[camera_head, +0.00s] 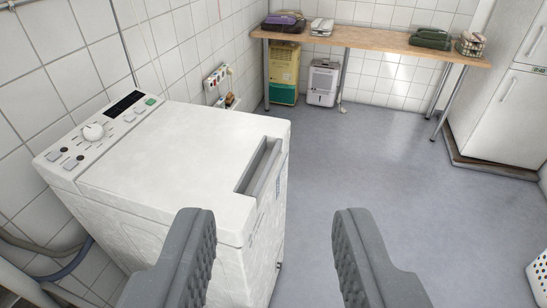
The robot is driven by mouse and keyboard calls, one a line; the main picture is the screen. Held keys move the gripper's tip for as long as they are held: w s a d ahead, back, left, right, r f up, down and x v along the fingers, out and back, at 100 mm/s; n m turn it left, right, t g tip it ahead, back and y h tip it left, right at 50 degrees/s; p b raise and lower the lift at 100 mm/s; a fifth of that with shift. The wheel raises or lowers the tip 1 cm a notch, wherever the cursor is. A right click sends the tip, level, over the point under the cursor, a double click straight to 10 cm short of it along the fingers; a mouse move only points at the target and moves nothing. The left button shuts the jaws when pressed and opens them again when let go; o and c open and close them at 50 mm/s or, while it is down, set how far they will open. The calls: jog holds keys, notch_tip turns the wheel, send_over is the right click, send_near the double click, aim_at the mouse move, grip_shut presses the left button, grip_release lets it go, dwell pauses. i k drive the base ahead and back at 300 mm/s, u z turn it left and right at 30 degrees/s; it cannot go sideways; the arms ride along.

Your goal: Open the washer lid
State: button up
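The white top-loading washer (135,215) stands at the left against the tiled wall. Its lid (170,155) lies flat and closed on top. A recessed handle (260,168) is set in the lid's right edge. The control panel (98,130) with a round knob is at the lid's left end. My gripper (272,225) is open and empty, with its two grey fingers wide apart at the bottom of the picture. The left finger overlaps the washer's near side in the picture; the right finger shows over the floor. No contact with the washer can be made out.
A wooden table (370,38) on metal legs stands along the back wall, with folded cloths and a basket on it. A yellow-green box and a white appliance (322,82) stand under it. The grey floor (380,165) between is clear.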

aim_at(224, 162)
jog(key=i, duration=0.95)
jog(key=u, duration=0.05)
